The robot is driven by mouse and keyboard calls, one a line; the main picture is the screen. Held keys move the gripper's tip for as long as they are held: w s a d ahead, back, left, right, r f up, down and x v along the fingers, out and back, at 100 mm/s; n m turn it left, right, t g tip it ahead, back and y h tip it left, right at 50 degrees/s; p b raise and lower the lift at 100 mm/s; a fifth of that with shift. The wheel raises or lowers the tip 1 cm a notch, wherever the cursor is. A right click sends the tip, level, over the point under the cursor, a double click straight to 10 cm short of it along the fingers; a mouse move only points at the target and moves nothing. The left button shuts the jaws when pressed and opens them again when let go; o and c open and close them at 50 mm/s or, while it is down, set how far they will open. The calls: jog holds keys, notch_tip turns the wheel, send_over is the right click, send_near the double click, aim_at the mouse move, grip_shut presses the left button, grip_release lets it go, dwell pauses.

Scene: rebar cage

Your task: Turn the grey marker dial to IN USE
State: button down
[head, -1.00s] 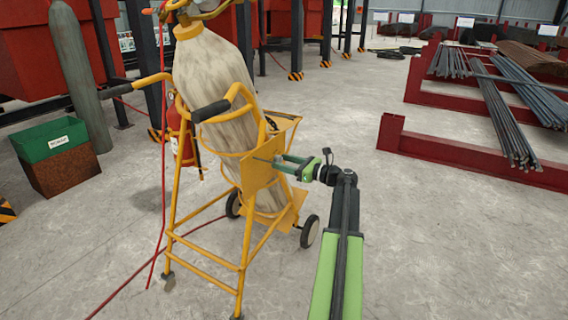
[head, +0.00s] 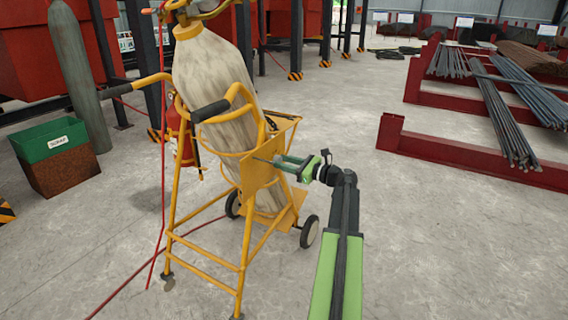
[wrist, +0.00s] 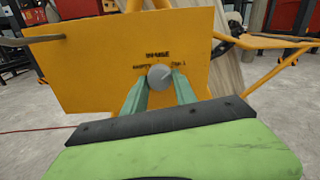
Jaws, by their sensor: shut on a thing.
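The grey marker dial (wrist: 160,77) sits on a yellow plate (wrist: 85,75) on the cylinder trolley. In the wrist view, IN USE is printed above the dial, EMPTY to its left, and a blurred label to its right. A small mark on the dial face points towards the upper right. My gripper (wrist: 160,86) is shut on the dial, with a green finger on each side. In the head view my gripper (head: 277,161) reaches the plate (head: 262,175) from the right, and the dial is hidden.
The yellow trolley (head: 243,262) carries a tall pale cylinder (head: 215,75). A green bin (head: 48,142) stands at left. Red racks with steel bars (head: 500,105) stand at right. The concrete floor between trolley and racks is clear. A red hose (head: 125,283) lies at lower left.

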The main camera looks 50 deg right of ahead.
jog(key=n, duration=0.5)
jog(key=shift+n, duration=2.5)
jog(key=c, duration=1)
grip_release()
jog(key=v, duration=1.7)
jog(key=shift+s, duration=0.2)
